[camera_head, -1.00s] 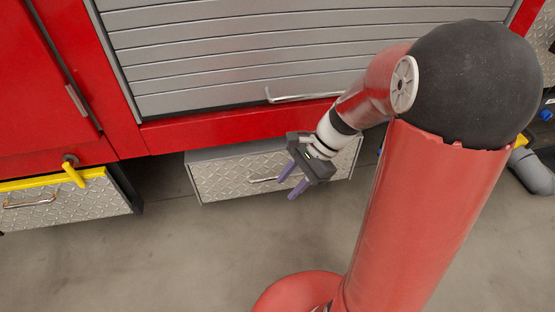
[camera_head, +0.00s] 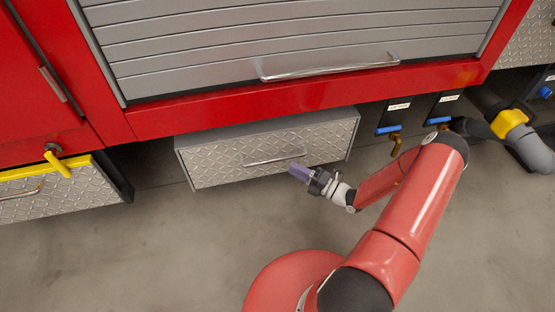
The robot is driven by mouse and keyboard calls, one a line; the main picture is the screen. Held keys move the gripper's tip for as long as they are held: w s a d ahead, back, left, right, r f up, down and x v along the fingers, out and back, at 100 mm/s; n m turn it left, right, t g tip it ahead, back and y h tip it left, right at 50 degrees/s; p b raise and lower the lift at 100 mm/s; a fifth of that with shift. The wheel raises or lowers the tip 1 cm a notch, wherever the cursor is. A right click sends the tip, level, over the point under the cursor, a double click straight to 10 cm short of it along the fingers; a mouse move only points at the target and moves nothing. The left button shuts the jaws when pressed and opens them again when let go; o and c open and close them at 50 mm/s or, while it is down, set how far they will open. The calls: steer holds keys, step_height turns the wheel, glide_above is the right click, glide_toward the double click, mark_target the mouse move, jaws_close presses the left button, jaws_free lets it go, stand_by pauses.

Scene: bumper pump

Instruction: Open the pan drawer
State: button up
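The pan drawer (camera_head: 225,160) is a grey box with a diamond-plate front under the red truck body. It carries a thin metal bar handle (camera_head: 275,159) across its front. The drawer box sticks out a little from under the red edge. The fingers appear close together from this angle. I cannot tell whether they touch the handle or have it between them.
A ribbed grey shutter (camera_head: 290,45) with a long bar (camera_head: 325,69) is above. A yellow-topped diamond-plate drawer (camera_head: 60,200) with a yellow lever (camera_head: 58,165) is at left. Blue-edged valves (camera_head: 395,129) and a yellow-collared grey pipe (camera_head: 510,122) are at right. The floor in front is clear.

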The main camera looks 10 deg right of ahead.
mark_target(278, 159)
steer(key=shift+m+h, duration=0.3)
steer(key=x, duration=0.7)
steer(key=shift+w+a, duration=0.15)
steer(key=shift+w, duration=0.2)
jaws_close()
